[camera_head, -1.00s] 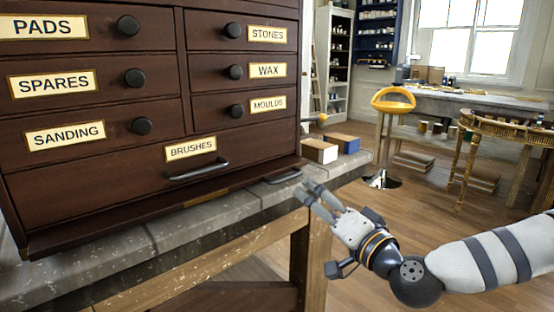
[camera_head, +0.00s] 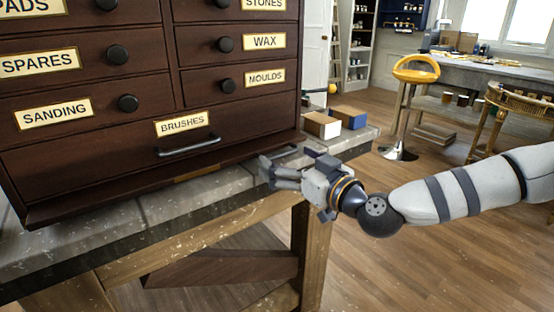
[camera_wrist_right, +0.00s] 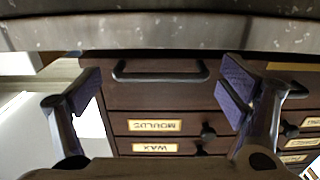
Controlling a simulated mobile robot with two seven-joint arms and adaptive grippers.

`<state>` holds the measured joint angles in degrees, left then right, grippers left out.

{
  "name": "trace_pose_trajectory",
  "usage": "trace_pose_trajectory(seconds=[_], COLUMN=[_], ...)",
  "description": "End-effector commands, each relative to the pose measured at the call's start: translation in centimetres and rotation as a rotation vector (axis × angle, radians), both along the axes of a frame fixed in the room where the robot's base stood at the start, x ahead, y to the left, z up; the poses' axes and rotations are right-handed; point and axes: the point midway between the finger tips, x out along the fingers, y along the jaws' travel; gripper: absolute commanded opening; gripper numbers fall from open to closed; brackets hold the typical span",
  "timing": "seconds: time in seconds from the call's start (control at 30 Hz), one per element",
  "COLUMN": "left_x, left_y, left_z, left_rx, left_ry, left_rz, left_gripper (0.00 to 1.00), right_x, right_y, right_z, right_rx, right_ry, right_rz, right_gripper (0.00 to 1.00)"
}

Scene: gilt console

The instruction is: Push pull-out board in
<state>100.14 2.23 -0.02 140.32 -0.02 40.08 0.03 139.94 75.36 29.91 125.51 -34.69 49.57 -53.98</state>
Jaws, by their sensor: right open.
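A thin dark wooden slab (camera_head: 110,200), which looks like the pull-out board, juts out beneath the BRUSHES drawer (camera_head: 100,152) of the brown cabinet. A brass-coloured piece (camera_head: 196,174) shows near its front edge. How far it stands out is hard to judge. My left gripper is not in view.
The cabinet stands on a grey stone-topped bench (camera_head: 170,207) with wooden legs. A white-and-brown block (camera_head: 321,125) and a blue block (camera_head: 350,118) lie right of the cabinet. A yellow stool (camera_head: 416,72) stands behind.

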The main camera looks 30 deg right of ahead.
Motion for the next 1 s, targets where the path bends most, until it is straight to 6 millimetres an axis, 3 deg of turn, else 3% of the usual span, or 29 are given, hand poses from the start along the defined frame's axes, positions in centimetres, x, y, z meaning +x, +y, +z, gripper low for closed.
trace_pose_trajectory(seconds=[0.13, 0.4, 0.43, 0.7, 0.8, 1.0], left_x=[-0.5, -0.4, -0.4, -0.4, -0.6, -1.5], left_y=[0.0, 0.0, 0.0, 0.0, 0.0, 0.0], left_z=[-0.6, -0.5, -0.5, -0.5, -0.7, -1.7], left_rx=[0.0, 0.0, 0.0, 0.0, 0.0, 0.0], left_ry=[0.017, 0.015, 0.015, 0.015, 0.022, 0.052], left_rz=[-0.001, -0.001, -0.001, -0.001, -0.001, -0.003], left_gripper=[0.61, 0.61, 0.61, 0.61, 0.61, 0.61], right_x=[1.6, 1.9, 1.9, 1.9, 2.5, 5.8], right_y=[0.1, 0.1, 0.1, 0.1, 0.1, 0.4], right_z=[0.1, 0.6, 0.6, 0.6, 0.3, 0.1], right_rx=[-0.001, 0.001, 0.001, 0.003, 0.0, 0.0], right_ry=[-0.002, -0.008, -0.008, -0.008, -0.005, -0.003], right_rz=[0.0, 0.0, 0.0, -0.001, -0.001, -0.001], right_gripper=[0.9, 0.9, 0.88, 0.31, 0.31, 0.31])
